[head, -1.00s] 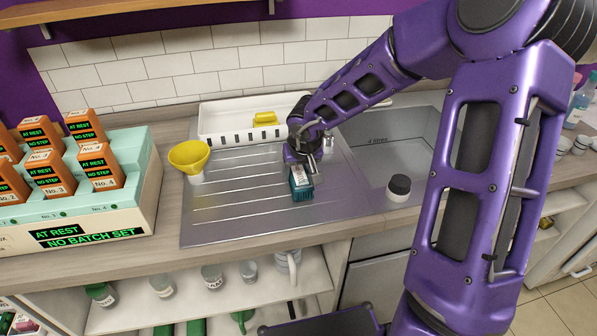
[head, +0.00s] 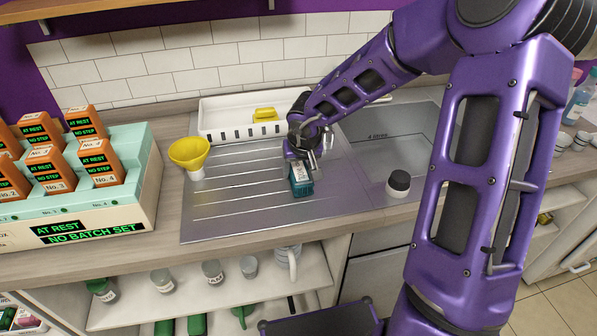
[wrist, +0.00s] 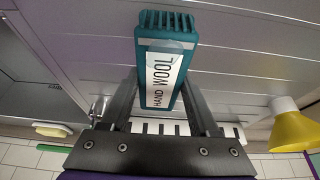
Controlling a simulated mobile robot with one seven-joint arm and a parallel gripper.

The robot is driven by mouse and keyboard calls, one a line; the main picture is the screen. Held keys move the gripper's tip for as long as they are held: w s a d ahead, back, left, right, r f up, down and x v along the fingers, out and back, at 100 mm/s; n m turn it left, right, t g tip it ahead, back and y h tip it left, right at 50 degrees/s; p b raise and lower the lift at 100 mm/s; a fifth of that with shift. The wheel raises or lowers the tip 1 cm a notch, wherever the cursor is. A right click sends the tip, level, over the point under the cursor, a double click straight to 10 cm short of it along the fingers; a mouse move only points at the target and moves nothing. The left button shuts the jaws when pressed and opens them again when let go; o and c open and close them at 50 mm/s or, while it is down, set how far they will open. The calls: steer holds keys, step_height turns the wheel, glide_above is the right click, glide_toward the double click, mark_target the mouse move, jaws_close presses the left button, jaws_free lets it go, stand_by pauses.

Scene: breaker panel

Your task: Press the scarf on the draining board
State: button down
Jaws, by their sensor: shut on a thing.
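My gripper (head: 302,158) is shut on a teal block (head: 301,188) over the ribbed steel draining board (head: 225,212). In the wrist view, the block (wrist: 168,32) sits between the two fingers of my gripper (wrist: 163,92). It has a ridged far end and a white label reading "HAND WOOL". Whether the block's underside touches the board, I cannot tell. No separate cloth that I can make out as a scarf shows on the board.
A yellow funnel (head: 190,152) stands at the board's left. A white slotted tray (head: 225,120) with a yellow item (head: 265,114) is behind. The sink basin (head: 390,145) and a black-topped white pot (head: 398,184) lie right. A control box (head: 95,220) stands far left.

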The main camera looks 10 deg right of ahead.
mark_target(301, 176)
steer(key=shift+f, duration=0.5)
stand_by(1.4)
steer(key=shift+s+f, duration=0.25)
steer(key=shift+f, duration=0.05)
stand_by(1.8)
steer(key=shift+r, duration=0.1)
steer(key=shift+w+r, duration=0.15)
steer(key=shift+r, duration=2.95)
steer(key=s+f, duration=0.3)
steer(key=shift+s, duration=0.15)
